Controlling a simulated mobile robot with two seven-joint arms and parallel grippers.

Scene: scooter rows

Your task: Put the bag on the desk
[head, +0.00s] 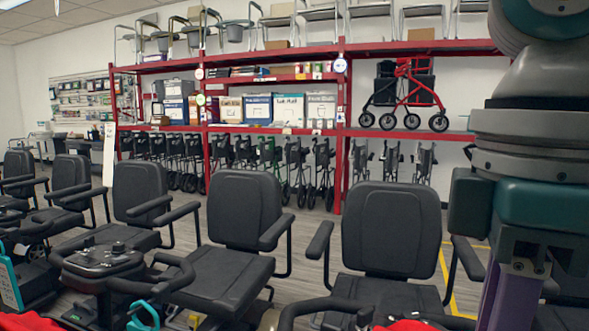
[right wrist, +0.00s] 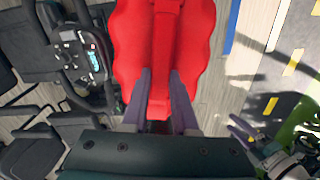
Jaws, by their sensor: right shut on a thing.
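My right gripper (right wrist: 160,76) is shut on a red bag (right wrist: 130,42) in the right wrist view. The bag is soft-looking with wavy side edges, and a strip of it runs down between the two purple fingers. It hangs above the floor. In the head view my right arm fills the right edge and the purple part of my right gripper (head: 500,295) points down; the bag's hold is out of frame there. No desk is clearly identifiable; a table-like surface (head: 42,137) shows small at the far left back. My left gripper is not in view.
Black-seated mobility scooters (head: 245,215) stand in a row close in front, with another seat (head: 390,240) nearer my arm. Red shelving (head: 343,130) with boxes, walkers and commode chairs lines the back wall. Grey floor shows between the scooters and shelving.

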